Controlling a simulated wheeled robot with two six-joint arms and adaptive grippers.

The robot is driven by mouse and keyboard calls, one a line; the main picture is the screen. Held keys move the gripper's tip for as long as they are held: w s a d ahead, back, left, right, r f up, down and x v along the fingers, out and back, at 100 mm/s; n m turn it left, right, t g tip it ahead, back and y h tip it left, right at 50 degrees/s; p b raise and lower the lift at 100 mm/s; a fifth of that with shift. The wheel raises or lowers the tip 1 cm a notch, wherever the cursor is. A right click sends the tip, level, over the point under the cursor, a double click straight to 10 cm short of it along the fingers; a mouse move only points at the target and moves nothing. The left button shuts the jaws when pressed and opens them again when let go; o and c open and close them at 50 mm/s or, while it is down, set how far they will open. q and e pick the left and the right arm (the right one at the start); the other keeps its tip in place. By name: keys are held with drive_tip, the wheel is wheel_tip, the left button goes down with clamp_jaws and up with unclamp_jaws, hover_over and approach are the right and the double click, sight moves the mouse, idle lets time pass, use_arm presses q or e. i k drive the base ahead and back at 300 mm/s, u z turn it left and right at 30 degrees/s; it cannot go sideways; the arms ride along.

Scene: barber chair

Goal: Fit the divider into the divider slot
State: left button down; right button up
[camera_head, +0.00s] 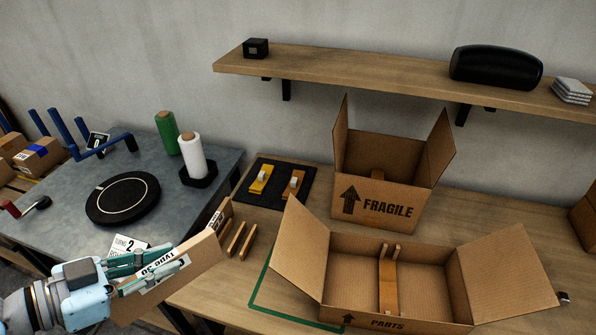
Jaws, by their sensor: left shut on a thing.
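My left gripper (150,271) is shut on a brown cardboard divider (205,254) with a white printed label. The divider is held tilted at the lower left, by the table's left edge. The open box marked PARTS (390,322) stands at the front right with its flaps spread. Inside it is a light wooden piece with two upright prongs (388,282), which looks like the divider slot. The divider is well left of this box and apart from it. My right gripper is not in view.
A wooden rack (235,240), with another labelled panel beside it, stands between divider and box. The open FRAGILE box (385,205) is behind. A grey table (60,225) carries a black turntable (122,198) and spools. A shelf (380,75) hangs above.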

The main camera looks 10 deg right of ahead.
sight(386, 292)
drive_tip(key=z, duration=4.1)
drive_tip(key=i, duration=1.75)
drive_tip(key=u, duration=3.2)
